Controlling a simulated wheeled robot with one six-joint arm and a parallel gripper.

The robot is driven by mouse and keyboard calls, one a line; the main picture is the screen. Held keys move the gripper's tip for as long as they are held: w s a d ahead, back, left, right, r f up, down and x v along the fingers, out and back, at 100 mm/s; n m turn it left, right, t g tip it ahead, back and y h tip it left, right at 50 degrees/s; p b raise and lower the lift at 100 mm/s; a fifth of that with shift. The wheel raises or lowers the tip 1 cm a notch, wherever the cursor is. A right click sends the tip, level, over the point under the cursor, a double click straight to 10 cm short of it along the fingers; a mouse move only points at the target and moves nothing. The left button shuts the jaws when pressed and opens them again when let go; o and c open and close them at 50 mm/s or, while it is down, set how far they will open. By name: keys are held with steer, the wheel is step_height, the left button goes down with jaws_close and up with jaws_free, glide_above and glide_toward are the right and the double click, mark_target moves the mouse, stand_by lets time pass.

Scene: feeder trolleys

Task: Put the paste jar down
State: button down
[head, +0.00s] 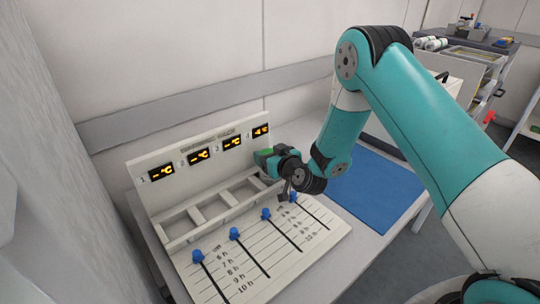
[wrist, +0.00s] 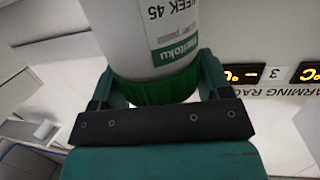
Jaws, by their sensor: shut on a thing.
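The paste jar (wrist: 142,40) is a white cylinder with a green lid and a white-and-green label reading WEEK 45. My gripper (wrist: 156,88) is shut around its green lid in the wrist view. In the head view my gripper (head: 265,158) is at the fourth bay of the warming rack (head: 148,203), below the rightmost display. Some green shows there, but the jar's white body cannot be made out, so I cannot tell whether its base touches the bay floor. The other three bays look empty.
Several displays (head: 199,155) line the rack's back panel; the rightmost appears to show a number. Blue sliders (head: 234,233) sit on the hour-marked board in front. A blue mat (head: 375,187) lies clear to the right. A trolley (head: 470,62) stands at the back right.

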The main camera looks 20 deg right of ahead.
steer(key=shift+c, duration=0.3)
jaws_free()
steer(key=shift+f, duration=0.1)
steer(key=shift+s+d+f+b, duration=0.1)
steer(key=shift+s+d+b, duration=0.1)
steer(key=shift+s+b, duration=0.45)
steer(key=b+v, duration=1)
steer(key=b, duration=0.1)
steer(key=s+a+r+n+g+y, duration=0.3)
steer(key=s+a+g, duration=0.1)
steer(key=s+a, duration=0.2)
steer(key=s+a+r+n+g+y, duration=0.2)
steer(key=s+a+g+y, duration=0.1)
steer(key=s+a+g, duration=0.25)
steer(key=s+d+g+h, duration=0.2)
steer(key=s+g, duration=0.1)
steer(key=s, duration=0.5)
steer(key=s+d+r+g+h, duration=0.1)
steer(key=s+d+g+h, duration=0.1)
steer(key=s, duration=0.7)
steer(key=shift+r+m+g+h, duration=0.25)
steer(key=shift+m+g+h, duration=0.2)
steer(key=shift+h, duration=0.35)
